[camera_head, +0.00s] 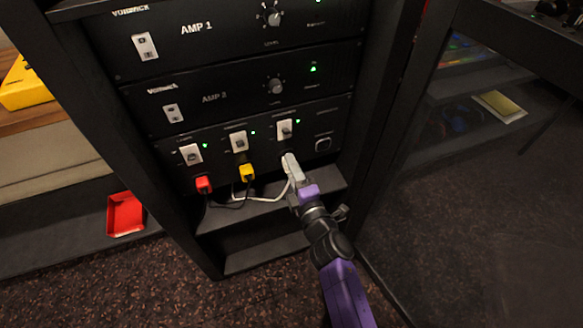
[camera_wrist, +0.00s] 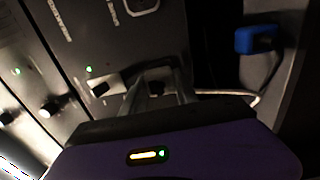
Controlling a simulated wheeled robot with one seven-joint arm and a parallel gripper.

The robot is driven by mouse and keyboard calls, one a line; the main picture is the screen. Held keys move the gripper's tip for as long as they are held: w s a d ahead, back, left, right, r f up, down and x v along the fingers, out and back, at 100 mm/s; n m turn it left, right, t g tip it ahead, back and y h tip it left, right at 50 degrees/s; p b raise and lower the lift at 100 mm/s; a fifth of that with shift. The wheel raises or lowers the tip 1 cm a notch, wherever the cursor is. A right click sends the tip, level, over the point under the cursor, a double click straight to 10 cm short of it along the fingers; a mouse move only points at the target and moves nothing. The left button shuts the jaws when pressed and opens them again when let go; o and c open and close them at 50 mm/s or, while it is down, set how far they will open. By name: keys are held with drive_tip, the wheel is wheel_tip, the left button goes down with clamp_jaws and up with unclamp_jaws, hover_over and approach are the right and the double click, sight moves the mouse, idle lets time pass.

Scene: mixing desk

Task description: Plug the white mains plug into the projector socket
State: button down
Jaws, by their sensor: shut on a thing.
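My gripper (camera_head: 291,166) is at the right-hand socket position of the lower rack panel (camera_head: 222,160), below a white switch. It is shut on the white mains plug, which the pale fingers largely cover. A white cable (camera_head: 266,199) runs left from under the fingers along the shelf. In the wrist view the fingers (camera_wrist: 160,88) reach the dark panel face, and the white cable (camera_wrist: 245,97) comes out at their right. The socket face is hidden, so I cannot tell whether the plug's pins are in it.
A red plug (camera_head: 203,184) and a yellow plug (camera_head: 247,173) sit in the panel left of my gripper. A blue plug (camera_wrist: 257,39) shows at the right in the wrist view. The rack's open glass door (camera_head: 460,170) stands right of my arm. A red tray (camera_head: 125,214) lies at left.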

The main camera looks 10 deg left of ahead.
drive_tip(key=shift+w+a+b, duration=0.35)
drive_tip(key=shift+w, duration=0.1)
idle(0.3)
drive_tip(key=c, duration=0.9)
unclamp_jaws()
drive_tip(key=shift+o, duration=0.2)
drive_tip(key=p+v, duration=0.2)
drive_tip(key=v, duration=0.5)
drive_tip(key=shift+s+d+p, duration=0.2)
drive_tip(key=shift+s+p, duration=0.1)
